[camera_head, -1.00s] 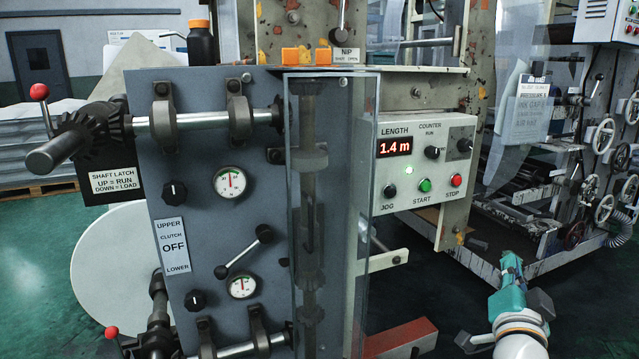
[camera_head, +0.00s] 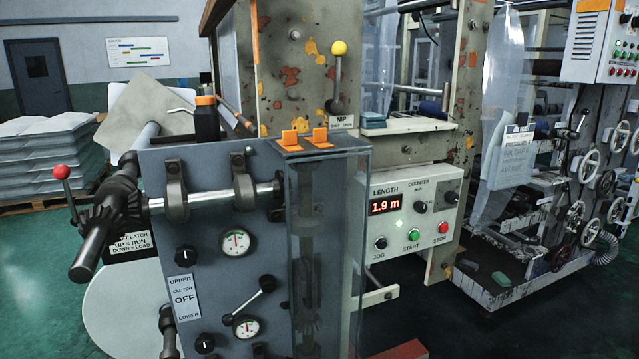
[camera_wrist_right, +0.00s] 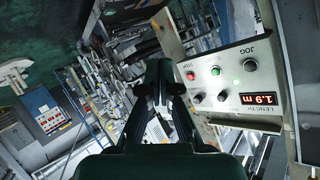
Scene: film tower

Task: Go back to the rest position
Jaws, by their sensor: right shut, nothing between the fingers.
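My right gripper (camera_wrist_right: 166,92) shows in the right wrist view, shut with nothing between its fingers. It hangs in free air, with the control panel to its right in that view. Neither gripper shows in the head view. The cream control panel (camera_head: 412,258) reads 1.9 m on its red length display (camera_head: 385,205), with a black jog button (camera_head: 380,243), a green start button (camera_head: 412,236) and a red stop button (camera_head: 443,228). The panel also shows rotated in the right wrist view (camera_wrist_right: 250,115).
The grey panel (camera_head: 215,290) with gauges, shaft and clutch sign OFF (camera_head: 184,297) stands in front. A clear guard (camera_head: 330,240) is beside it. A yellow-knobbed nip lever (camera_head: 338,75) stands above. A handwheel machine (camera_head: 590,190) is at right.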

